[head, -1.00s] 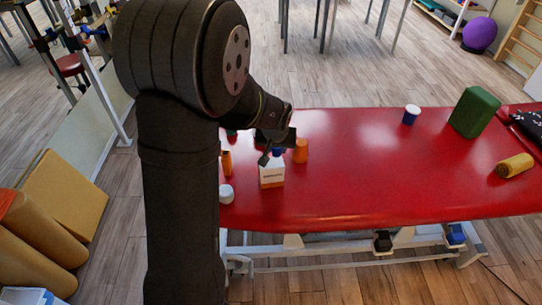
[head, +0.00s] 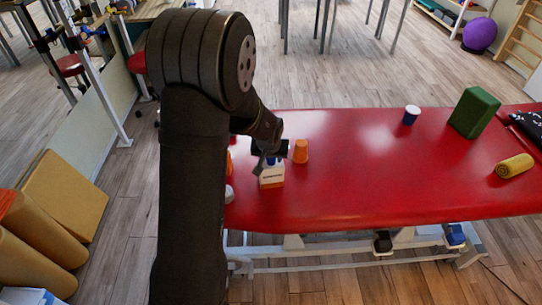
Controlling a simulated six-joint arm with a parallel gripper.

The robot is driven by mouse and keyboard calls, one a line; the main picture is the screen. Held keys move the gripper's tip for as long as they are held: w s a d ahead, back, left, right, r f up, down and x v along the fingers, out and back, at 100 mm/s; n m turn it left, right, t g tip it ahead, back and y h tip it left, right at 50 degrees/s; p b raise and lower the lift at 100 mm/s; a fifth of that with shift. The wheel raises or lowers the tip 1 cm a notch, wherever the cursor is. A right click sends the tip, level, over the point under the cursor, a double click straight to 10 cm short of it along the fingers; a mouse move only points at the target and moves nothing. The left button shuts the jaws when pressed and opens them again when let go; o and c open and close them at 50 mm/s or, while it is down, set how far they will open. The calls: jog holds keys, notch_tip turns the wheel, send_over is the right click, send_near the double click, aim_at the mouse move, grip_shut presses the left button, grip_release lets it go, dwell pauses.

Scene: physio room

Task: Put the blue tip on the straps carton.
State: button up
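The straps carton (head: 271,180), a small white box with an orange label band, stands upright on the red couch. The blue tip (head: 272,161) shows as a small blue patch just at the carton's top, partly hidden by my gripper. My gripper (head: 267,164) is over the carton, pointing down, with one dark finger at the carton's upper left. It appears shut on the blue tip. I cannot tell whether the tip touches the carton.
An orange cup (head: 301,151) stands close behind and right of the carton. A white round item (head: 229,193) and another orange item (head: 229,162) are at left, partly behind my arm. The couch's middle is clear.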

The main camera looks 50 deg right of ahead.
jog(key=shift+o, duration=1.1)
jog(key=shift+r, duration=0.2)
jog(key=v, duration=1.2)
jog(key=shift+f, duration=0.1)
jog(key=x, duration=1.2)
